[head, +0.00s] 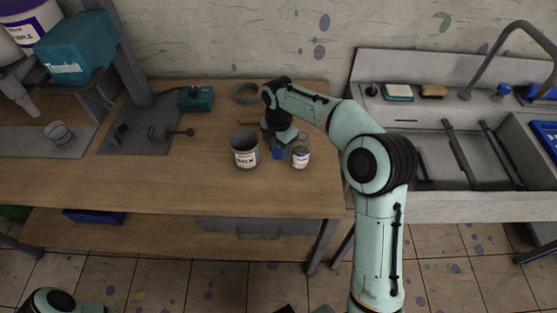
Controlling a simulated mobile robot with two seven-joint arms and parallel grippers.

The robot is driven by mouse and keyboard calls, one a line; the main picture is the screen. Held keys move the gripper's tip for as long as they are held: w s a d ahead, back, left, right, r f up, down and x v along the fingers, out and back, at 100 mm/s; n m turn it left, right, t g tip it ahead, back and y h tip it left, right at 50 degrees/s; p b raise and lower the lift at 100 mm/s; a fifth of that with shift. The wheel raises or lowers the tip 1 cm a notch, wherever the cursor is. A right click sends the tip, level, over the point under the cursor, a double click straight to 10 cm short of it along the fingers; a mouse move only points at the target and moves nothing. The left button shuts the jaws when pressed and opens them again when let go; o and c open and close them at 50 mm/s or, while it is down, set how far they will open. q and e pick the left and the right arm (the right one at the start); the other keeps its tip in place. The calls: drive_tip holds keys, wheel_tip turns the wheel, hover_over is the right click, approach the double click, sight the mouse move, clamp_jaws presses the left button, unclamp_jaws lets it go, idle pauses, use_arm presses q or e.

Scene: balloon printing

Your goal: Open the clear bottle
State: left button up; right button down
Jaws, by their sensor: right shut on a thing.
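The clear bottle (301,158) is small, with a white label. It stands upright near the front right of the wooden table (180,185). My right gripper (287,146) points down at the bottle's top from its back left side. It is shut on the bottle's upper part; the fingertips are small and the exact contact is hard to see. A blue item (278,153) sits just left of the bottle, partly hidden under the gripper.
A grey open can (245,150) with a dark-lettered label stands left of the blue item. A sink (462,150) is at the right. The table's front left is clear.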

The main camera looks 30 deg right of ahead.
sight(278, 166)
use_arm(q)
drive_tip(key=shift+s+f+b, duration=0.15)
drive_tip(key=shift+f+b, duration=0.15)
drive_tip(key=shift+f, duration=0.1)
use_arm(e)
drive_tip(key=shift+f, duration=2.8)
drive_tip(key=shift+f, duration=0.15)
drive_tip(key=c, duration=0.8)
unclamp_jaws()
wheel_tip(278, 166, up, 12)
drive_tip(key=shift+w+f+p, duration=0.1)
drive_tip(key=shift+p, duration=0.8)
drive_tip(key=shift+r, duration=0.3)
use_arm(q)
drive_tip(key=shift+w+r, duration=0.35)
drive_tip(key=shift+r, duration=0.25)
drive_tip(key=shift+w+r, duration=0.3)
drive_tip(key=shift+r, duration=0.25)
